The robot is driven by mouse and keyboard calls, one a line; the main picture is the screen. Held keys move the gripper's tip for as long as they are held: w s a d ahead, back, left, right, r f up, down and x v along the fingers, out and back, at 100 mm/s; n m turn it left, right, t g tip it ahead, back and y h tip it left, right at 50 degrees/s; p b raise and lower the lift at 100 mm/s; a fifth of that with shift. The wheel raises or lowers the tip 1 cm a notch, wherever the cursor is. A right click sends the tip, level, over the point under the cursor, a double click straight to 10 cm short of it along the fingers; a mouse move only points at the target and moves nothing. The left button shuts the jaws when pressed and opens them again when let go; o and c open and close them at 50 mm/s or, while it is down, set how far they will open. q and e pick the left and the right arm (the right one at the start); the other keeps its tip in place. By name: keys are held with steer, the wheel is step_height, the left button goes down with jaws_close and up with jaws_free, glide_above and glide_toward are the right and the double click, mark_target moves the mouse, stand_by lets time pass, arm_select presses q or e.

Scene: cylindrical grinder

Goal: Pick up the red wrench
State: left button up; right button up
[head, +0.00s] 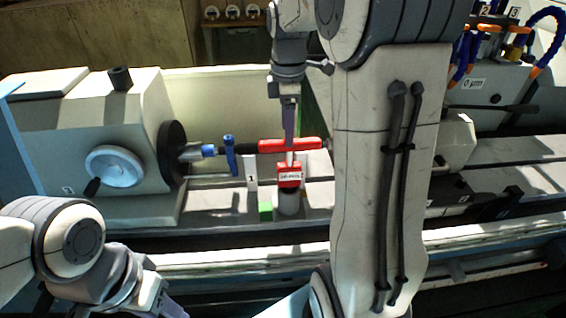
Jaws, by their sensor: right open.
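The red wrench (304,144) shows as a red horizontal bar above the machine bed, with a thin stem below its middle. The stem runs down to a red labelled block (289,177) on a grey round base. My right gripper (289,140) points down from above, with its fingers at the middle of the red bar. It is open; whether the fingers touch the bar cannot be told. Part of my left gripper (170,306) shows at the bottom left, cut off by the frame edge, away from the wrench.
A headstock with a white handwheel (114,166) stands left. A blue clamp-like part (230,155) is close left of the red bar. A small green block (265,211) sits beside the red block's base. Blue hoses (545,22) are at upper right. My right arm hides the bed's middle-right.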

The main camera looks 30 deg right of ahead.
mark_target(288, 158)
step_height(288, 158, down, 4)
steer(key=shift+d+r, duration=0.1)
steer(key=shift+r, duration=0.15)
steer(key=shift+s+f+p, duration=0.2)
steer(key=shift+f+p, duration=0.35)
steer(key=shift+f, duration=0.05)
steer(key=f, duration=0.1)
steer(key=f+p, duration=0.1)
steer(key=f, duration=0.1)
steer(key=shift+s+f, duration=0.2)
steer(key=shift+f, duration=0.45)
jaws_close()
steer(key=shift+w+r, duration=0.1)
